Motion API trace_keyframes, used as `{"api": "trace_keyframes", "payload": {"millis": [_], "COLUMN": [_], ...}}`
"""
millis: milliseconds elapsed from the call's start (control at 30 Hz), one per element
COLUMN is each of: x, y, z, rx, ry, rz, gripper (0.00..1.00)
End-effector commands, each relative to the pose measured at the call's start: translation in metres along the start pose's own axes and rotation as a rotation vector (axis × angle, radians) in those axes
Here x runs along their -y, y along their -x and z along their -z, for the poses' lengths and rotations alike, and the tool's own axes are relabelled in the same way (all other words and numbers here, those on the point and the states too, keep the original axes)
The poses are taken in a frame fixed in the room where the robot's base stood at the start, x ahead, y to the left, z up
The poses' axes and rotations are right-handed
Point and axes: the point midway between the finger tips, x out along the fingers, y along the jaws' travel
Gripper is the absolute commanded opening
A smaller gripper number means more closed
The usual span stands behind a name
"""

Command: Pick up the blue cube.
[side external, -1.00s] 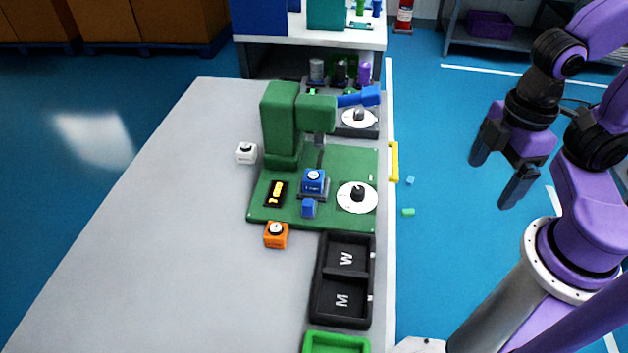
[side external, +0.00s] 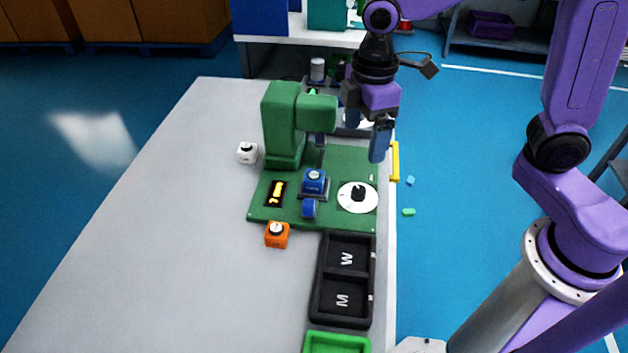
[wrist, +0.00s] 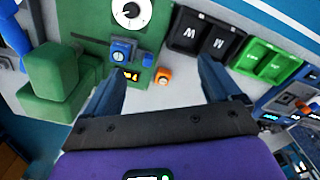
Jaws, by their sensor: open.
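The blue cube (side external: 314,180) has a round white-marked top and sits in a dark holder on the green board (side external: 262,213). It also shows in the wrist view (wrist: 121,51), up and left of the space between my fingers. My gripper (side external: 365,140) is open and empty, above the right edge of the board, right of the green press and apart from the cube. In the wrist view, its two fingers (wrist: 161,72) are spread wide. A small blue part (side external: 309,208) is on the board just in front of the cube.
The green press (side external: 281,125) stands behind the cube, its head reaching right. A white dial (side external: 358,197) is right of the cube. An orange cube (side external: 277,235), a white cube (side external: 247,152) and a black two-part tray (side external: 319,296) are nearby. The grey table's left side is free.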

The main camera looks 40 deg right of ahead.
Motion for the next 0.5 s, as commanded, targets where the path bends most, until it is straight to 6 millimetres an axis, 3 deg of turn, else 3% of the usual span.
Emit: {"api": "trace_keyframes", "payload": {"millis": [200,500], "x": [-0.050,-0.105], "y": [-0.010,-0.026], "z": [0.033,0.055], "rx": [0.007,0.011], "ry": [0.050,0.115], "rz": [0.003,0.007], "gripper": [0.90,0.90]}}
